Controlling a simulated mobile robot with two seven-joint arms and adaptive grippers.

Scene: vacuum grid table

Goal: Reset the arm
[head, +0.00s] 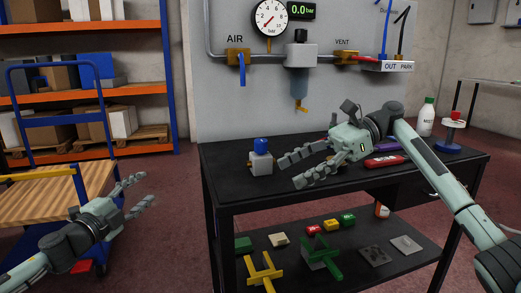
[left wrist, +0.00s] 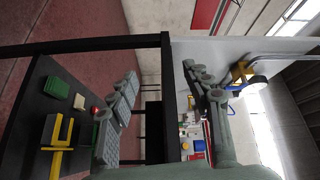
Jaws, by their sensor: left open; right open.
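My left gripper (head: 139,192) is open and empty at the left in the head view, left of the black table (head: 225,188) and in front of the wooden-topped cart. Its two fingers also show spread apart with nothing between them in the left wrist view (left wrist: 160,76). My right gripper (head: 289,172) is open over the middle of the black table, its fingers pointing left. Its arm comes in from the lower right across the table's right part. No object is between its fingers.
A blue-topped block (head: 261,163) stands just left of my right gripper. A red tool (head: 384,161), a white bottle (head: 425,118) and a small stand (head: 450,133) are on the table's right. Colored parts lie on the lower shelf (head: 345,272). A cart (head: 38,202) stands left.

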